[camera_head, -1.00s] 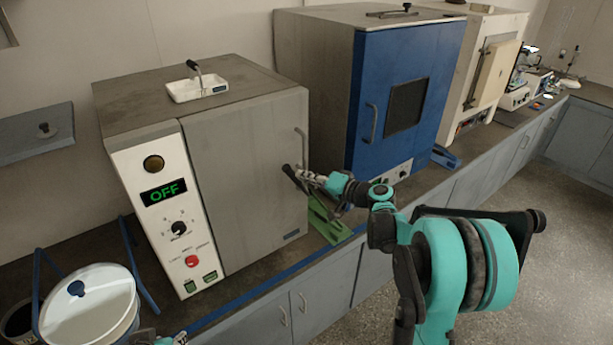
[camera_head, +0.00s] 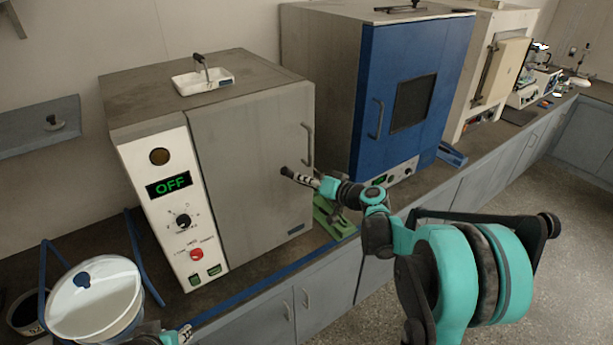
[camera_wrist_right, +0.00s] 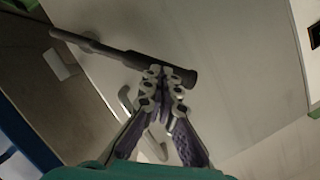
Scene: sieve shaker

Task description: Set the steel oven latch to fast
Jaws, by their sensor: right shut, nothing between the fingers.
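The steel oven (camera_head: 245,150) stands at the left of the bench, its grey door closed. Its dark latch lever crosses the door in the right wrist view (camera_wrist_right: 110,50), with a thick end at the right; in the head view a dark end of it (camera_head: 286,171) shows left of my right gripper (camera_head: 306,180). In the wrist view my right gripper (camera_wrist_right: 163,75) is shut with its fingertips against or just in front of the lever near its thick end; contact is unclear. The latch's marks are not readable. My left gripper (camera_head: 184,333) shows only partly at the bottom edge.
A door handle (camera_head: 308,146) stands at the door's right edge. The oven's panel shows OFF (camera_head: 169,184). A green object (camera_head: 335,218) lies on the bench beside the oven. A blue-doored oven (camera_head: 414,90) stands to the right, and a lidded white bucket (camera_head: 95,300) at front left.

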